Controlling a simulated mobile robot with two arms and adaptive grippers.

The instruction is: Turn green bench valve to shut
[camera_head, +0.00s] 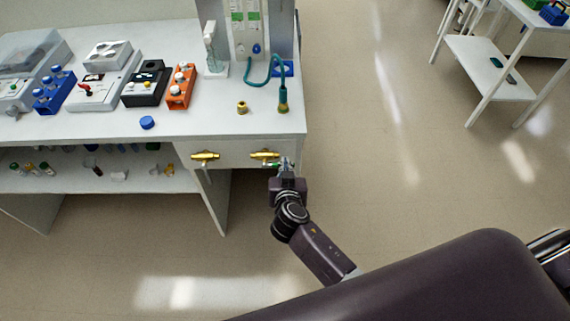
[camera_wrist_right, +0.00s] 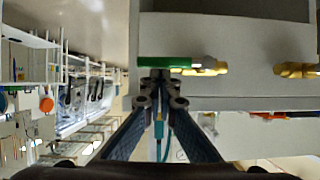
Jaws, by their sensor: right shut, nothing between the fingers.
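The green bench valve has a brass body (camera_head: 264,155) on the right end of the bench's front panel. In the head view only a bit of its green handle shows beside my right gripper (camera_head: 286,164). In the wrist view the green handle (camera_wrist_right: 163,62) lies sideways, level with the brass body (camera_wrist_right: 207,66). My right gripper (camera_wrist_right: 159,88) is shut and empty, its fingertips close to the handle. I cannot tell whether they touch it. My left gripper is not in view.
A second brass valve (camera_head: 205,156) with a pale lever is left of it on the panel, also in the wrist view (camera_wrist_right: 296,70). The bench top (camera_head: 205,120) holds several instruments, a blue cap (camera_head: 147,122) and a teal hose (camera_head: 272,68). The floor (camera_head: 375,170) to the right is clear.

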